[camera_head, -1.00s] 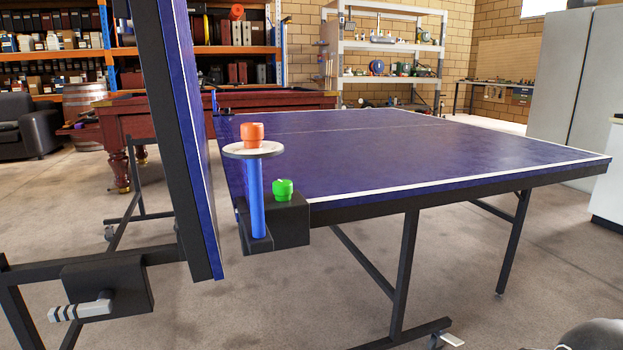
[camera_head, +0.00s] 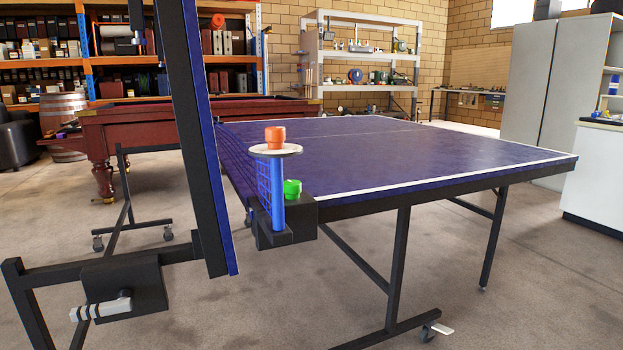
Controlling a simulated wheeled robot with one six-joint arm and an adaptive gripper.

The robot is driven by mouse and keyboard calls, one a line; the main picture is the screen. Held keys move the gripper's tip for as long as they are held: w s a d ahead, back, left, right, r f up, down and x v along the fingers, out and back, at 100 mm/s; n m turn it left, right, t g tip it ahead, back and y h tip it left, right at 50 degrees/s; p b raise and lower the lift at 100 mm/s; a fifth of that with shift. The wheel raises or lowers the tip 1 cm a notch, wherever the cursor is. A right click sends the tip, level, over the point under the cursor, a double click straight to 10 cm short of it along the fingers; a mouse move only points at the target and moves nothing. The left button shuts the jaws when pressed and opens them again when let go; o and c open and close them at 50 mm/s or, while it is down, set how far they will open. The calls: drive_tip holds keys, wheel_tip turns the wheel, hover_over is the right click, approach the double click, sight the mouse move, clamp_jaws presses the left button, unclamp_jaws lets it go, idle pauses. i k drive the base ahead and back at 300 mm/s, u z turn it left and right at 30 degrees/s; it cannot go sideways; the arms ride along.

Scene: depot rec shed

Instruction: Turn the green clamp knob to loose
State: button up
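The green clamp knob (camera_head: 292,188) sits on top of a black clamp block (camera_head: 290,220) at the near left corner of the blue table-tennis table (camera_head: 400,160). A blue post (camera_head: 278,196) stands just left of the knob. It carries a pale round disc (camera_head: 275,150) with an orange knob or cup (camera_head: 275,137) on top. The net (camera_head: 264,185) shows behind the post. Whether the green knob is tight or loose cannot be told. My gripper is not in view.
The folded-up table half (camera_head: 205,140) stands upright left of the clamp, with a black box and grey lever (camera_head: 102,307) below it. Black table legs and casters (camera_head: 428,332) reach the floor. A red-brown pool table (camera_head: 100,140) is behind. Open floor (camera_head: 270,310) lies in front.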

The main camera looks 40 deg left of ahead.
sight(292, 188)
drive_tip(key=u, duration=0.25)
drive_tip(key=i, duration=0.95)
drive_tip(key=u, duration=1.3)
drive_tip(key=i, duration=0.6)
drive_tip(key=u, duration=0.7)
